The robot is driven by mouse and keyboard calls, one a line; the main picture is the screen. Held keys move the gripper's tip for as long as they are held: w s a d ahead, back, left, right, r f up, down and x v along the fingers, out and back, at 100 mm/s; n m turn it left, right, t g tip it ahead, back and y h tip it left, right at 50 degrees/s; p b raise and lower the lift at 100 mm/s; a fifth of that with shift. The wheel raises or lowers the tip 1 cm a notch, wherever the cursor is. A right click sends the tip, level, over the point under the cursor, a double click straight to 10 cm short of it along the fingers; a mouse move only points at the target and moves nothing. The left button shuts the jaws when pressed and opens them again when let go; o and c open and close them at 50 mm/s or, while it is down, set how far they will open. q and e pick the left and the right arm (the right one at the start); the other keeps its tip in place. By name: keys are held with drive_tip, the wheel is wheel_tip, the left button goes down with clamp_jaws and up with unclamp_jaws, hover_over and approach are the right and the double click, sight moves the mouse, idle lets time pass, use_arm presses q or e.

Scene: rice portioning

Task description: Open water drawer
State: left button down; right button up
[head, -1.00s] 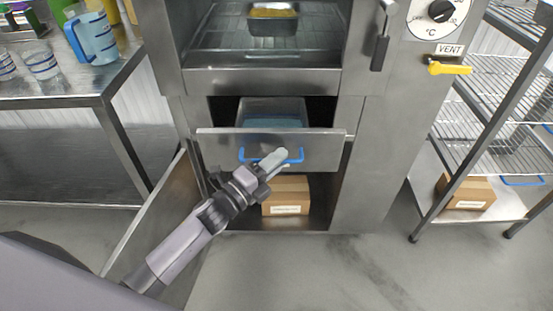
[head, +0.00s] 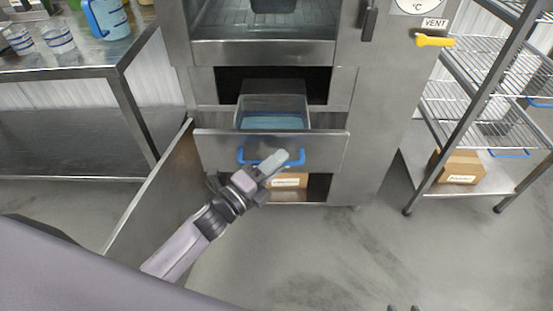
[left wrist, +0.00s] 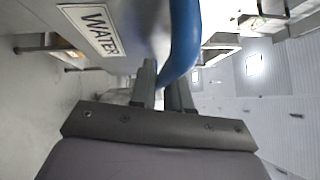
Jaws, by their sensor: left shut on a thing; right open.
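The water drawer (head: 218,150) is pulled out of the steel oven cabinet, with a grey pan (head: 271,105) of bluish water showing inside. Its blue handle (head: 247,158) is on the front panel. My left gripper (head: 279,162) is shut on the handle; the fingertips partly hide it. In the left wrist view the blue handle (left wrist: 186,35) passes between the fingers (left wrist: 162,92), beside a "WATER" label (left wrist: 92,27) on the drawer front. My right gripper (head: 403,308) shows only as two dark fingertips at the bottom edge, apart and empty.
An open cabinet door (head: 150,190) stands left of the drawer. A cardboard box (head: 288,181) sits in the compartment below. A steel table (head: 60,75) with cups and a jug is at left, a wire rack (head: 470,110) at right. The floor in front is clear.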

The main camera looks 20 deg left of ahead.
idle(0.3)
use_arm(q)
drive_tip(key=c, duration=1.2)
unclamp_jaws()
drive_tip(key=v, duration=0.7)
drive_tip(key=shift+s, duration=0.15)
drive_tip(key=s+a+f+n+g+y+p, duration=0.1)
drive_tip(key=s+f+n+g+y+p, duration=0.2)
drive_tip(key=s+n, duration=0.4)
drive_tip(key=s+a+f+n+g+y+p, duration=0.2)
drive_tip(key=s+n, duration=0.5)
drive_tip(key=n, duration=0.9)
wheel_tip(320, 180, down, 3)
drive_tip(key=g+y+p, duration=0.1)
drive_tip(key=y, duration=0.1)
drive_tip(key=shift+s+a+g+y, duration=0.25)
drive_tip(key=shift+g+y, duration=0.05)
